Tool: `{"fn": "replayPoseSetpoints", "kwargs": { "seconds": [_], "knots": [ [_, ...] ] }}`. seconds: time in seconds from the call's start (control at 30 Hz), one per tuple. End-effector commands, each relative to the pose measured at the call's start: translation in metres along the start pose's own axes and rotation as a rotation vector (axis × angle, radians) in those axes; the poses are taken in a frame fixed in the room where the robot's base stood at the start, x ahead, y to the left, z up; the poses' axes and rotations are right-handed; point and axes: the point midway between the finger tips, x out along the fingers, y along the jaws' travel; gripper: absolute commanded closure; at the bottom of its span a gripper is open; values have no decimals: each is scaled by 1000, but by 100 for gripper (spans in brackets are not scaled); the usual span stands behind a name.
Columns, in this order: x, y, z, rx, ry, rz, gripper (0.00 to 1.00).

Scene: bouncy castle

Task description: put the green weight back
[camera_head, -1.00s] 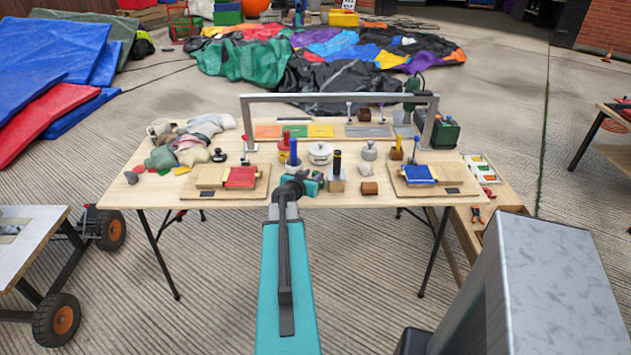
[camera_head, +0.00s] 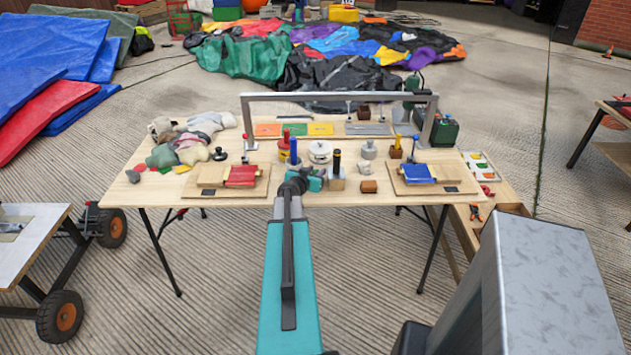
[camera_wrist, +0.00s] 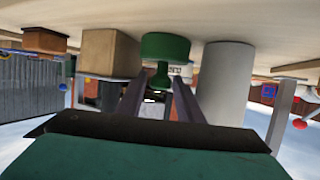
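The green weight (camera_wrist: 165,47) shows in the wrist view, which is upside down. It is a dark green disc with a narrower neck and knob, standing on the table. My gripper (camera_wrist: 157,88) is open, with one finger on each side of the weight's knob. I cannot tell whether the fingers touch it. In the head view my gripper (camera_head: 315,180) is low over the middle front of the table, and I cannot make out the green weight there.
A wooden block (camera_wrist: 109,52) and a grey cylinder (camera_wrist: 226,82) stand close on either side of the weight. On the wooden table (camera_head: 230,207) are a white pot (camera_head: 320,152), a grey knobbed weight (camera_head: 369,150) and a red clamp board (camera_head: 242,175). A metal frame (camera_head: 340,97) spans the back.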

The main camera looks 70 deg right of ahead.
Motion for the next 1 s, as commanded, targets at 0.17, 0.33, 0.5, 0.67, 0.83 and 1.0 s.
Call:
{"fn": "replayPoseSetpoints", "kwargs": {
  "seconds": [0.17,0.33,0.5,0.67,0.83,1.0],
  "knots": [
    [0,0,0,0,0,0,77],
    [0,0,0,0,0,0,100],
    [0,-1,-2,-1,2,-1,100],
    [-1,-1,-2,-1,2,-1,100],
    [-1,-1,-3,-1,2,-1,100],
    [-3,-1,-9,0,3,-1,100]
  ]
}}
